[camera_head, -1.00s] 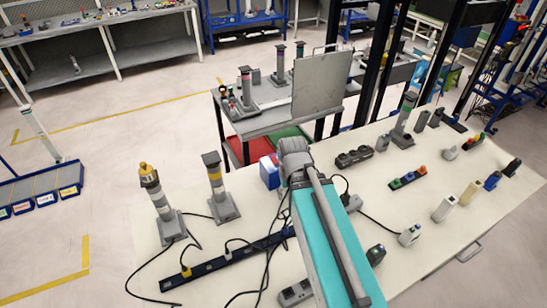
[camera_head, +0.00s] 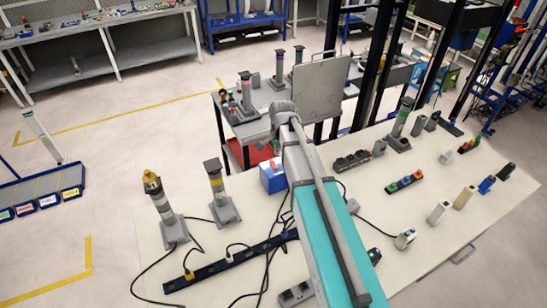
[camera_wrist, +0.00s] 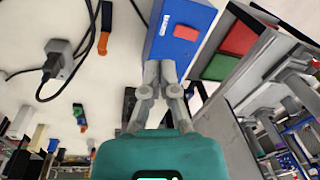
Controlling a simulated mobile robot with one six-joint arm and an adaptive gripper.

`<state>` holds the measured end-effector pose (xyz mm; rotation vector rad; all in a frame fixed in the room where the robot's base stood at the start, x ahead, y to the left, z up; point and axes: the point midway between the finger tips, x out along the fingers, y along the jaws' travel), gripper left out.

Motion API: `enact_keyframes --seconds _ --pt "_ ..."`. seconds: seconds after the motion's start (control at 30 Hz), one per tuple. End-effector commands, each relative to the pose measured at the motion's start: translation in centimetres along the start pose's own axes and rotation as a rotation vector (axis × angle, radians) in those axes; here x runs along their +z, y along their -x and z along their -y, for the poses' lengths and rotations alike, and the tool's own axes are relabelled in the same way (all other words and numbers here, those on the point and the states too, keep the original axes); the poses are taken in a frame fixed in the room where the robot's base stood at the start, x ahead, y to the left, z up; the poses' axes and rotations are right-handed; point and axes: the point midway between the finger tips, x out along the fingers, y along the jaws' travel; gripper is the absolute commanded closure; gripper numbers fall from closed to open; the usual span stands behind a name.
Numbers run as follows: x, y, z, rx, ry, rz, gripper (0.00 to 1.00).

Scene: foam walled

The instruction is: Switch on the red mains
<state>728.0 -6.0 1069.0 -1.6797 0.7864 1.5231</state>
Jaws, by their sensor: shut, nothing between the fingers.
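A blue box with a red switch piece on its face stands on the cream table (camera_head: 335,235). The blue box (camera_head: 268,180) shows just left of my arm in the head view, and its red piece (camera_head: 275,168) is small there. In the wrist view the blue box (camera_wrist: 165,45) is at the top middle, with a pale label and the red switch (camera_wrist: 186,33). My gripper (camera_wrist: 160,66) is shut and empty. Its tips overlap the box's lower edge in the wrist view, below and left of the red switch; I cannot tell whether they touch. The head view does not show the fingertips clearly.
A dark blue power strip (camera_head: 209,269) with cables lies left of my arm. Two stack lights (camera_head: 221,195) stand beyond it. Several switches and button boxes (camera_head: 405,182) are on the right. A grey panel (camera_head: 320,87) rises behind. A plug (camera_wrist: 50,65) sits in a grey socket.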

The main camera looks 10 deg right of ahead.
Motion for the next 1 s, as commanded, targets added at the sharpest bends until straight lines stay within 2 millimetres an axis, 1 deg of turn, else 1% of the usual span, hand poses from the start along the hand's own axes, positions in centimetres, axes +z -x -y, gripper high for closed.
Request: enact_keyframes --seconds 0.03,0.1,0.2,0.33,0.53,1.0 --pt "-0.9 0.3 1.3 -0.006 -0.049 -0.001 1.00" --pt "-1.7 0.5 2.4 -0.014 -0.119 -0.003 1.00" --pt "-2.6 0.7 3.6 -0.025 -0.204 -0.005 1.00" --pt "-3.4 0.8 4.6 -0.033 -0.282 -0.006 1.00" --pt "-3.8 0.9 5.1 -0.039 -0.328 -0.006 1.00" --pt "-3.8 0.6 5.1 -0.039 -0.328 -0.007 1.00"
